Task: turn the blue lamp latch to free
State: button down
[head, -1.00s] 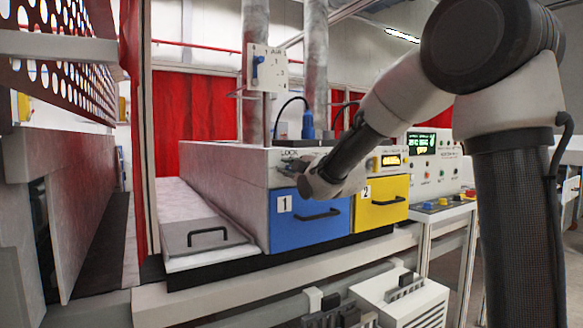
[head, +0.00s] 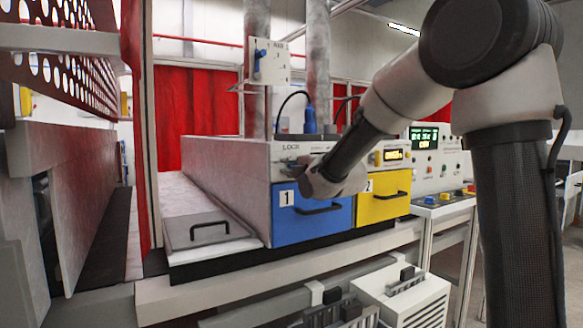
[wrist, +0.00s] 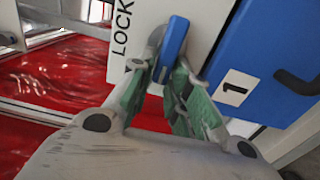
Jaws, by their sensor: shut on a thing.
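The blue latch (wrist: 173,42) is a short bar on the white panel in the wrist view, beside the word LOCK. It lies roughly along the line of that lettering. My gripper (wrist: 163,76) is shut on its near end, with a green-padded finger on each side. In the head view my gripper (head: 297,163) is at the panel strip above the blue drawer front, just under the LOCK label (head: 291,148). The latch itself is hidden there by my gripper. Any label for the free position cannot be made out.
The blue front marked 1 (head: 292,225) and yellow front marked 2 (head: 385,208) have protruding black handles below my arm. A flat tray with a handle (head: 208,242) lies to the left. A button console (head: 440,170) stands at right. A small blue switch (head: 259,62) is above.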

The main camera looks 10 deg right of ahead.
jog(key=shift+f, duration=0.1)
jog(key=c, duration=1.4)
grip_release()
jog(key=shift+o, duration=0.2)
jog(key=v, duration=1.2)
